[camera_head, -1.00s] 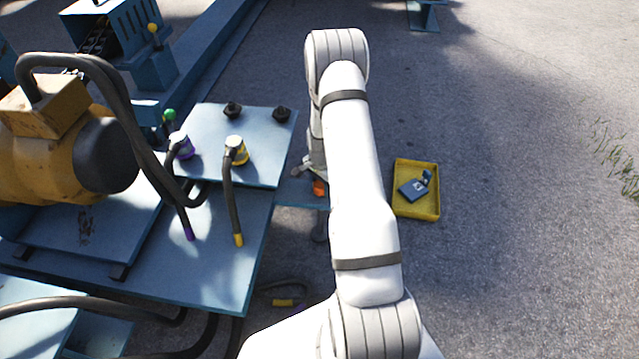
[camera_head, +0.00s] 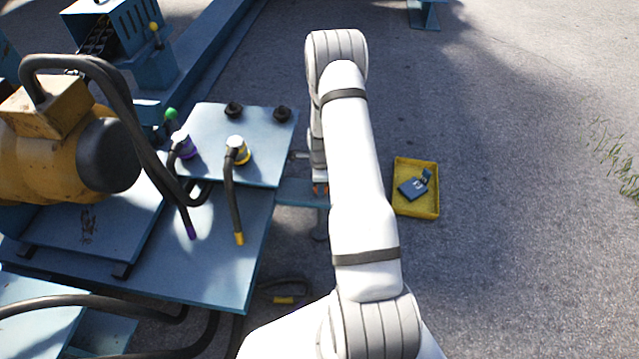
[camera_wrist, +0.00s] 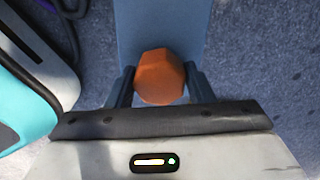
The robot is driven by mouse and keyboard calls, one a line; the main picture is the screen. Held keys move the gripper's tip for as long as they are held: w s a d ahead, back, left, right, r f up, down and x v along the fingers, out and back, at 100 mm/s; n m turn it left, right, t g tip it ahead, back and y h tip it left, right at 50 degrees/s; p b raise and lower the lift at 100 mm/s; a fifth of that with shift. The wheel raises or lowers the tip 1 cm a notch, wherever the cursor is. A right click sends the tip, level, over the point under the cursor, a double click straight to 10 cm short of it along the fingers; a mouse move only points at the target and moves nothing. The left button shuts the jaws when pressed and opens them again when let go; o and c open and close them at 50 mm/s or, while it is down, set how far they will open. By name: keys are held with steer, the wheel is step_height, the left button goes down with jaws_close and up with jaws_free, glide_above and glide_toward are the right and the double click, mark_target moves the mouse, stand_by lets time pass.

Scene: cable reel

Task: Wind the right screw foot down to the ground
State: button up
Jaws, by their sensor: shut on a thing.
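The right screw foot's orange knob (camera_wrist: 160,77) is faceted and sits at the end of a blue bracket arm (camera_wrist: 160,25) in the wrist view. My gripper (camera_wrist: 161,85) is shut on this knob, with one dark finger on each side of it. In the head view my arm mostly hides the gripper and the knob. The blue bracket (camera_head: 298,192) shows just left of my arm there. A grey round foot or stem (camera_head: 319,229) shows below the bracket, partly behind my arm. I cannot tell whether it touches the ground.
A yellow tray (camera_head: 431,207) holding a small blue item lies on the asphalt to the right. The blue platform (camera_head: 215,255), with hoses, couplings and a yellow motor (camera_head: 50,150), fills the left. The asphalt at right is mostly clear.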

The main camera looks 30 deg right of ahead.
steer(key=shift+w+r+m, duration=0.1)
steer(key=shift+w+m, duration=0.15)
steer(key=shift+m, duration=0.05)
stand_by(0.4)
steer(key=o, duration=0.9)
steer(key=shift+s, duration=0.15)
